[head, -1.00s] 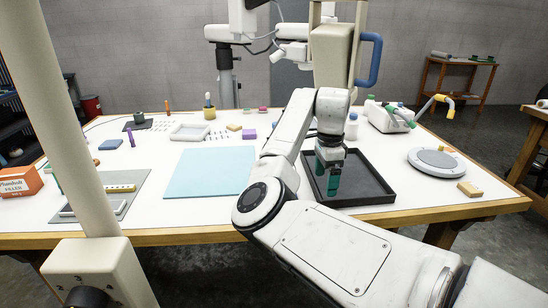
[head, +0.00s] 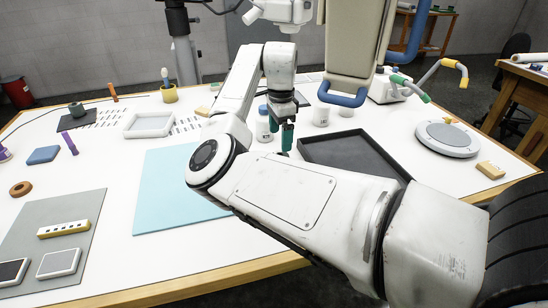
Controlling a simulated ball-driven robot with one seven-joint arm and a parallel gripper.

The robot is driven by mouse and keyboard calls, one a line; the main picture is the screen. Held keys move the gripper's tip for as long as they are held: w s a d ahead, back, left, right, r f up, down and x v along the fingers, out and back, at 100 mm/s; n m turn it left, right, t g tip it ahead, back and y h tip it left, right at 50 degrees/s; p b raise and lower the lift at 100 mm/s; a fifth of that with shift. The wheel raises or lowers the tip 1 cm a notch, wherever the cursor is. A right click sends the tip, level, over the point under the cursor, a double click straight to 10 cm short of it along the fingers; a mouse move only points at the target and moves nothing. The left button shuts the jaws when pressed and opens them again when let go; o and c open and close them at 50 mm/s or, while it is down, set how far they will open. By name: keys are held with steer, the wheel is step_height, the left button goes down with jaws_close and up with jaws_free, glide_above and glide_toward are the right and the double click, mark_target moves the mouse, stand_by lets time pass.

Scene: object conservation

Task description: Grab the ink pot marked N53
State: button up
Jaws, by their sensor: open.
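My gripper (head: 282,134) has teal fingers and points down over the white table, behind the left corner of the black tray. It is open, and I see nothing between its fingers. A small white pot (head: 263,131) with a dark cap and a small dark label stands just left of the fingers. Whether they touch cannot be told. Another white pot (head: 321,117) with a label stands to the right of the gripper, behind the tray. The labels are too small to read, so I cannot tell which pot is N53.
A black tray (head: 343,133) lies right of the gripper, partly hidden by my arm. A light blue mat (head: 165,190) lies to the left. A white shallow tray (head: 149,125) stands further left. A round grey device (head: 447,137) and a wooden block (head: 490,170) are at the right.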

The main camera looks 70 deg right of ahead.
steer(key=shift+a+f+p, duration=0.15)
steer(key=shift+f+p, duration=1.05)
steer(key=shift+f, duration=3.6)
steer(key=shift+c, duration=0.2)
steer(key=c, duration=1.2)
steer(key=shift+o, duration=0.2)
steer(key=shift+r, duration=0.2)
